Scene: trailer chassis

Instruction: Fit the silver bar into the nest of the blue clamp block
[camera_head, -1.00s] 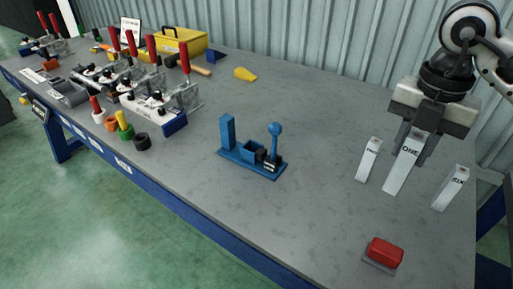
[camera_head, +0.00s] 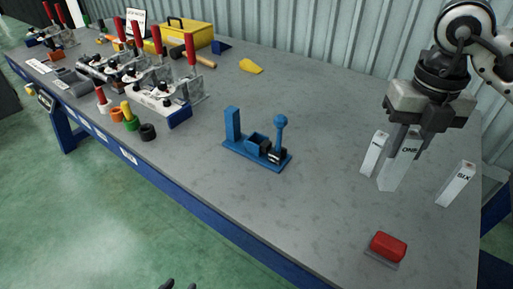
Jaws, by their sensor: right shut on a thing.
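The silver bar marked ONE (camera_head: 392,176) stands upright on the table at the right. My right gripper (camera_head: 405,145) points down and is shut on its upper part, covering part of the label. The bar's foot appears to be still on the table. The blue clamp block (camera_head: 238,152) stands mid-table, left of the bar, with a post at its left, a box-shaped nest (camera_head: 257,141) in the middle and a ball-topped lever (camera_head: 280,130) at its right.
Two similar bars flank the held one: one at left (camera_head: 373,155) and SIX (camera_head: 455,185) at right. A red button (camera_head: 388,246) is near the front edge. Toggle clamps (camera_head: 165,100), coloured rings and a yellow toolbox (camera_head: 188,36) fill the far left. The table between bar and block is clear.

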